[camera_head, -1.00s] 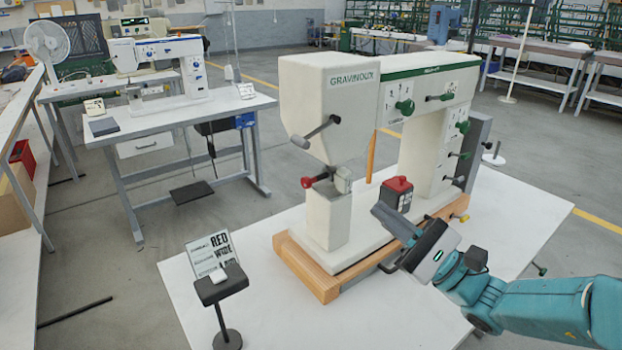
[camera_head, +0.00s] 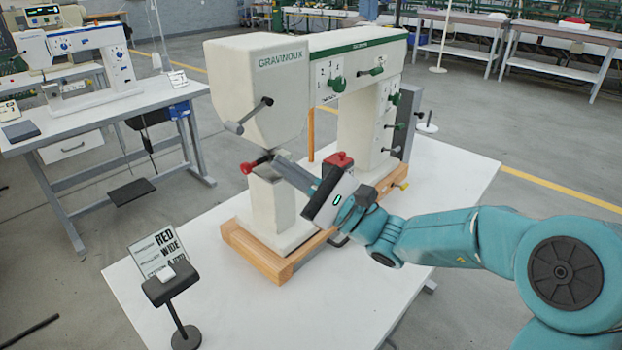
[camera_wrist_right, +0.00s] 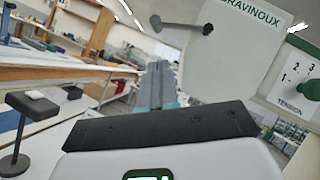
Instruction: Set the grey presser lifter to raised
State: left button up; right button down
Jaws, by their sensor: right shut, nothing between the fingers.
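The cream Gravinoux press (camera_head: 250,90) stands on a wooden base on a white table. The grey presser lifter (camera_head: 234,126) sticks out from the near face of its head, with the grey grip at the lower left of a dark arm. The lifter also shows in the right wrist view (camera_wrist_right: 182,25), upper left of the press head. My right gripper (camera_head: 280,163) is shut and empty, below and right of the lifter, in front of the press's lower post. In the right wrist view its fingers (camera_wrist_right: 160,70) point forward, below the lifter and apart from it. My left gripper is not in view.
A red-knobbed lever (camera_head: 247,167) sits close to my right fingertips. A red-topped dark box (camera_head: 338,160) is behind my wrist. Green knobs (camera_head: 337,84) are on the press arm. A sign stand (camera_head: 168,285) stands at the front left.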

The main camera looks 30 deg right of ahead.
aim_at(250, 116)
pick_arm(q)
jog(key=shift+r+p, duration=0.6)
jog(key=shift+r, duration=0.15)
pick_arm(e)
jog(key=a+r, duration=0.1)
jog(key=w+a+r, duration=0.1)
jog(key=a+r, duration=0.1)
jog(key=r, duration=0.1)
jog(key=shift+w+a+r, duration=0.1)
jog(key=shift+w+a, duration=0.2)
jog(key=shift+w, duration=0.1)
jog(key=shift+s, duration=0.15)
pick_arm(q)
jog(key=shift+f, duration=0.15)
